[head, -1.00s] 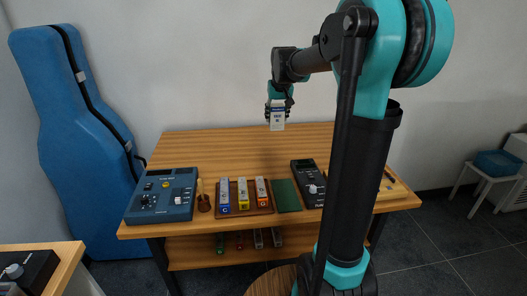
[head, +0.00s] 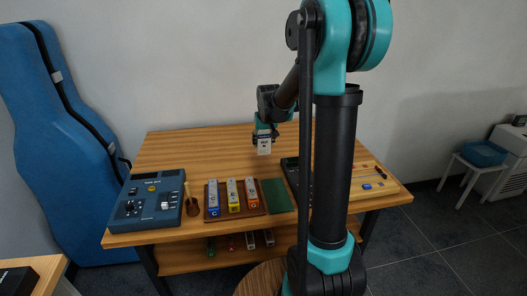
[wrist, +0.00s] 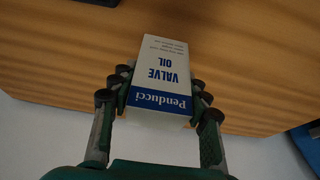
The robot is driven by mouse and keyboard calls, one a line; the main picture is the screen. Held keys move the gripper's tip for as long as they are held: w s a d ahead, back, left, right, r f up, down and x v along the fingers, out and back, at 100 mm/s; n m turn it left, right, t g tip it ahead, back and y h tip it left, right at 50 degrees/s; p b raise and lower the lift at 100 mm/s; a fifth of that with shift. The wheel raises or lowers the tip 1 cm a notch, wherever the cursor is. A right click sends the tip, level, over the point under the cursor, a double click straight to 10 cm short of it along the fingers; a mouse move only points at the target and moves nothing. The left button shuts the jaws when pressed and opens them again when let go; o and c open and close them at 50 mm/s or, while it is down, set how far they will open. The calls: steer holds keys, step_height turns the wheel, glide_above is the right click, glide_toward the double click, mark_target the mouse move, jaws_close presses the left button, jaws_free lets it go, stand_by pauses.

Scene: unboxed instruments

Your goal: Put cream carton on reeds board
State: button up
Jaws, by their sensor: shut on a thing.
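The cream carton (head: 264,148), printed "Penducci Valve Oil" with a blue band, hangs in my gripper (head: 264,136) above the table's back half. In the wrist view the carton (wrist: 158,75) is between both fingers of my gripper (wrist: 155,100), which are shut on it. A light wooden board (head: 390,190) at the right holds small items, including a blue one; my arm partly hides that area. I cannot tell which board is the reeds board.
A blue device (head: 150,200) and a small wooden-handled tool (head: 191,207) stand left of the brown board. A green mat (head: 277,195) and a dark device (head: 291,172) lie to its right. The table's back half (head: 190,150) is clear.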

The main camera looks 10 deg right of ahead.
mark_target(264, 150)
steer(key=shift+f, duration=2.3)
steer(key=shift+f, duration=0.15)
steer(key=o, duration=1.2)
